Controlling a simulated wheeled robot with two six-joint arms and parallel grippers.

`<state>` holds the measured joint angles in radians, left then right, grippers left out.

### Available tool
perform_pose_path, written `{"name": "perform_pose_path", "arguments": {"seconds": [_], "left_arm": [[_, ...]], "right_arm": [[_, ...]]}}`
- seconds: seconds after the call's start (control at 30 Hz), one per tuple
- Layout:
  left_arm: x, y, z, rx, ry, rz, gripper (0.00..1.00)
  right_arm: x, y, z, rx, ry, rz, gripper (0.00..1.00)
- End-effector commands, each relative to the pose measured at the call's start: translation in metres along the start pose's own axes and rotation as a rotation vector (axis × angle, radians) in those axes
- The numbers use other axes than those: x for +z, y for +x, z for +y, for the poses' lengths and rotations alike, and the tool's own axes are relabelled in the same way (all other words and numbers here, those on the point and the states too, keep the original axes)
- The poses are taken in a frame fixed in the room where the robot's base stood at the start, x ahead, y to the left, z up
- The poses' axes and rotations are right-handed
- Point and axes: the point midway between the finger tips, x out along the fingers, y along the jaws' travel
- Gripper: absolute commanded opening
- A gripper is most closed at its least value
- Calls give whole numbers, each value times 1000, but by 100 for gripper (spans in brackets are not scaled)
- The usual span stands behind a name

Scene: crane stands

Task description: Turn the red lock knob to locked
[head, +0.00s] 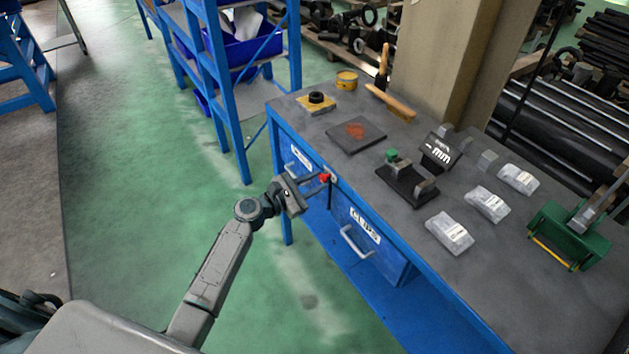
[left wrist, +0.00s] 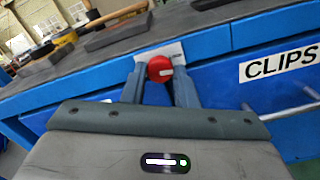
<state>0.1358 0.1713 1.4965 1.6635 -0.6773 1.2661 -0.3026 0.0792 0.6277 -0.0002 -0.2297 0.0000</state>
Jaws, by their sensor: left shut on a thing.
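The red lock knob (head: 325,177) sits on a small light plate on the front of the blue workbench, just under the top edge. It also shows in the left wrist view (left wrist: 160,69), round, with a pale mark on its face. My left gripper (head: 316,180) reaches it from the left. In the left wrist view my left gripper's two fingers (left wrist: 158,76) stand on either side of the knob and are shut on it. The lettering on the plate is mostly hidden and too small to read. My right gripper is not in view.
A drawer labelled CLIPS (head: 364,236) with a bar handle (head: 355,243) is right of the knob, and another labelled drawer (head: 299,158) is left of it. The bench top (head: 400,232) holds a brush, a black gauge, several clear packs and a green tool. Floor in front is clear.

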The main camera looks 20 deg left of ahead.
Motion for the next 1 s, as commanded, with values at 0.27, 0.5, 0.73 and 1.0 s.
{"name": "perform_pose_path", "arguments": {"seconds": [0.27,0.5,0.73,1.0], "left_arm": [[-1,0,-1,-1,-3,2,4],[-1,0,-1,-1,-2,1,48],[-1,0,0,-1,-2,1,48],[-4,-33,-2,-3,1,4,48]], "right_arm": [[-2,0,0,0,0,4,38],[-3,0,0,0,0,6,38],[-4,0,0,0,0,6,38],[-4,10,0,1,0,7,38]]}}
